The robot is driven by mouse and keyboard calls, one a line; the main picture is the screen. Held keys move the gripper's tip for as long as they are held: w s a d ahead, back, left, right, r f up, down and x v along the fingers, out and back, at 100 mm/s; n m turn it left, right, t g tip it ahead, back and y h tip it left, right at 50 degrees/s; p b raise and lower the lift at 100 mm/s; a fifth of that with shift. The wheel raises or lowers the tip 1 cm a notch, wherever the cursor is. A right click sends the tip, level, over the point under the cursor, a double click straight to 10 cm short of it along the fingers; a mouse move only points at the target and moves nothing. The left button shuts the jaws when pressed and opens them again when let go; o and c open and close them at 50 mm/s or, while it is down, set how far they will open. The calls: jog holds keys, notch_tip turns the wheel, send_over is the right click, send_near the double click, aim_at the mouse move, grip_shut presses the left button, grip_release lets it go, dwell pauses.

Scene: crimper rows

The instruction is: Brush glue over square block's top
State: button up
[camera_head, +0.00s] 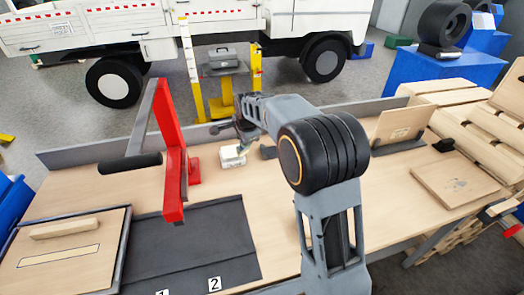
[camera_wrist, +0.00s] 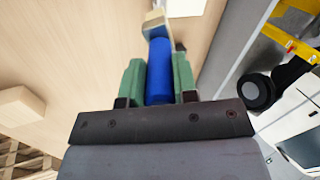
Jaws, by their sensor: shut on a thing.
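My gripper (camera_wrist: 160,82) is shut on the blue handle of a brush (camera_wrist: 160,68), held between its green pads. The brush's pale tan end (camera_wrist: 155,24) points away from the wrist, close beside a white object at the picture's top edge. In the head view my gripper (camera_head: 240,131) is small and dark, at the far side of the bench. A small whitish block (camera_head: 232,156) lies just below it there. I cannot tell whether the brush touches it, or whether glue is on its top.
A red clamp with a black handle (camera_head: 172,165) stands left of my arm. A dark mat (camera_head: 190,243) marked 1 and 2 lies at the front. Boards with a wooden bar (camera_head: 65,228) lie at left; a wooden plate (camera_head: 455,183) lies at right. Bare bench (camera_head: 235,188) separates block and mat.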

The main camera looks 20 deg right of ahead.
jog(key=w+a+r+n+t+y, duration=0.1)
jog(key=w+r+n+y, duration=0.1)
jog(key=w+r+n, duration=0.1)
jog(key=shift+w+a+n+t+y, duration=0.15)
jog(key=shift+w+n+t+y, duration=0.35)
jog(key=shift+w, duration=0.75)
jog(key=shift+f+b, duration=2.5)
jog(key=shift+f, duration=0.45)
jog(key=shift+f+b, duration=0.7)
jog(key=shift+f, duration=0.55)
jog(key=shift+r, duration=0.15)
notch_tip(320, 180, up, 7)
jog(key=p, duration=0.6)
dwell(0.8)
